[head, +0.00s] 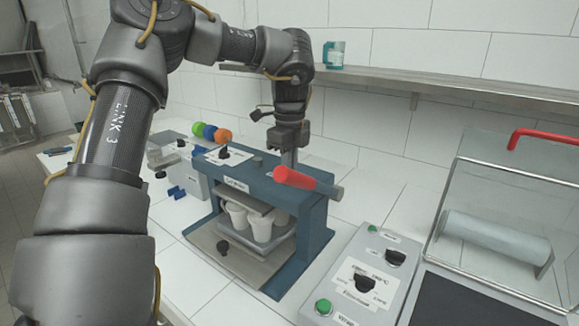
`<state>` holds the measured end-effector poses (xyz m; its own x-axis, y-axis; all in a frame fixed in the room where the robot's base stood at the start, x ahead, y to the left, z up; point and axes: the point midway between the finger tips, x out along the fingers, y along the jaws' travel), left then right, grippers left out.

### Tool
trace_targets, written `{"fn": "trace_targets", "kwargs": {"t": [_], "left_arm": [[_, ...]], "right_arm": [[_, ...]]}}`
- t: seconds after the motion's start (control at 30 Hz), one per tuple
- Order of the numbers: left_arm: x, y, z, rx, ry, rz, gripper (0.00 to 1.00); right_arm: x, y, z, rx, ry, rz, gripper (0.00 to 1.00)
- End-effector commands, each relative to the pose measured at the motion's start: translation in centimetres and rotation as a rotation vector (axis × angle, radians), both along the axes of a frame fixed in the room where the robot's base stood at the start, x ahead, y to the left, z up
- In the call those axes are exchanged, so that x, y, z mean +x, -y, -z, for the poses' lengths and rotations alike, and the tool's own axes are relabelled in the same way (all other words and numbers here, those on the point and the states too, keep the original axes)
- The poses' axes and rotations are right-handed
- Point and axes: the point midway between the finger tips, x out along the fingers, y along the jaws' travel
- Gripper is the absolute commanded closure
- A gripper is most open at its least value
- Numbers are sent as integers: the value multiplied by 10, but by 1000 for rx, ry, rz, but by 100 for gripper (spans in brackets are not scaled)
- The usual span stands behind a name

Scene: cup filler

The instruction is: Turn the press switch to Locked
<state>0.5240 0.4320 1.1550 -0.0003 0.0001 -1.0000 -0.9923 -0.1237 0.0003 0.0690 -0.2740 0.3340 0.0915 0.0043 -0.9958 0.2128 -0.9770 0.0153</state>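The blue press (315,215) stands on the white tiled counter in the middle of the head view. A black knob (223,153) sits on a white label at the left of its top and looks like the press switch; the lettering is too small to read. My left gripper (288,158) points down at the back of the press top, to the right of the knob and apart from it. Its fingertips are small and partly hidden, so I cannot tell if they are open. My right gripper is not in view.
A red-handled lever (295,178) sticks out over the press top. White cups (237,216) stand in a tray inside the press. A grey control box (350,285) and a clear-covered machine (500,220) stand to the right. Coloured balls (210,132) are behind left.

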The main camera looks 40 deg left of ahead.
Motion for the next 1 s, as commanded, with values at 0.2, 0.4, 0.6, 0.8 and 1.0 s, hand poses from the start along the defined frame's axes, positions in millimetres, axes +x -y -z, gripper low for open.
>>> {"fn": "trace_targets", "kwargs": {"t": [0.2,0.4,0.6,0.8,1.0], "left_arm": [[1,-1,-1,1,4,-6,100],[1,-1,-1,1,4,-5,80],[0,0,-1,1,2,-4,67],[0,0,-2,0,1,-3,67],[1,0,-29,1,5,-4,67]], "right_arm": [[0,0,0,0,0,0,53],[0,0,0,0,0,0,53],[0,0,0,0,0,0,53],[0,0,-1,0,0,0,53],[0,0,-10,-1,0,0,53]]}}
